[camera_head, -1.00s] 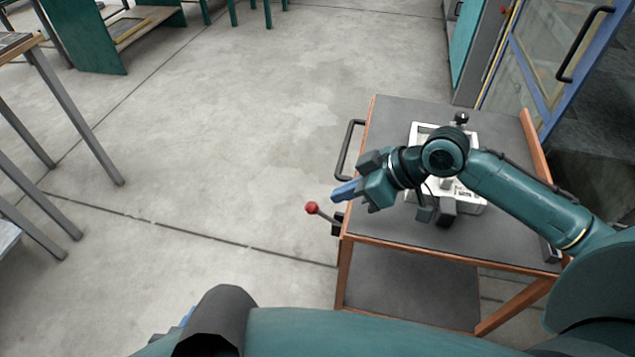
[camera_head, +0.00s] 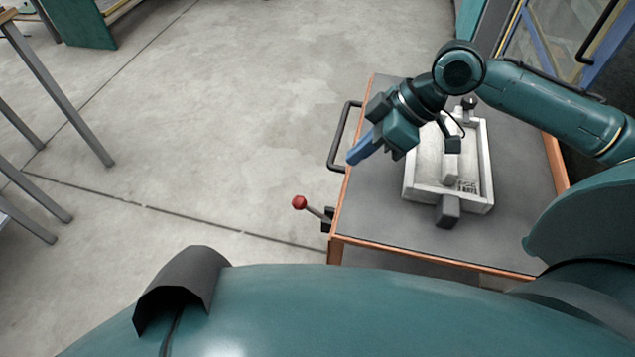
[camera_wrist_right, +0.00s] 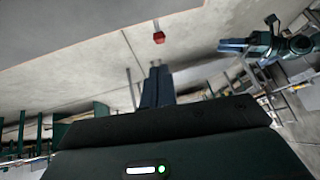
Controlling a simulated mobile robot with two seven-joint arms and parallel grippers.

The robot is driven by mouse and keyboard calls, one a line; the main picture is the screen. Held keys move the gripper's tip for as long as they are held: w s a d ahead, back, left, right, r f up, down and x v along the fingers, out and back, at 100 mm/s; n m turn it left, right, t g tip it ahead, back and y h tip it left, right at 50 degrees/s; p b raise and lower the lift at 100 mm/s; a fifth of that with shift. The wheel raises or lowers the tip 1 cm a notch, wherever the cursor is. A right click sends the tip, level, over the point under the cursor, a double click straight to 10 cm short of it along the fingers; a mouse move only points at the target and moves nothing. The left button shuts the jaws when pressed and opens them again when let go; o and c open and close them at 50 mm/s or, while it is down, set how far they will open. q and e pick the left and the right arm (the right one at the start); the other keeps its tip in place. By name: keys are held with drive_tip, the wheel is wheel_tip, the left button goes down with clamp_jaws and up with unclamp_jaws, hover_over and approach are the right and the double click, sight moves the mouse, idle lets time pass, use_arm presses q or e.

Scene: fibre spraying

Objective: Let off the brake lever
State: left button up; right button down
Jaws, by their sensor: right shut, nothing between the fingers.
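The brake lever (camera_head: 312,209) sticks out from the left side of the cart (camera_head: 376,220) near its front corner. It has a red ball knob on a thin dark rod and tilts up to the left. My right gripper (camera_head: 352,160) is shut and empty, above the cart's left edge. It is apart from the lever, up and to the right of the knob in the head view. In the right wrist view the red knob (camera_wrist_right: 159,36) shows beyond the blue fingertips (camera_wrist_right: 156,68). My left gripper is not clearly seen in the head view.
A white tray-like fixture (camera_head: 411,192) with a dark handle lies on the cart top. A black push handle (camera_head: 341,135) is on the cart's left side. Grey-legged tables (camera_head: 60,90) stand at the left. The floor between is clear.

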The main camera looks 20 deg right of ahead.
sight(297, 197)
drive_tip(key=b+x, duration=0.1)
drive_tip(key=x, duration=1.3)
use_arm(q)
drive_tip(key=shift+w+f, duration=0.1)
drive_tip(key=shift+f, duration=0.2)
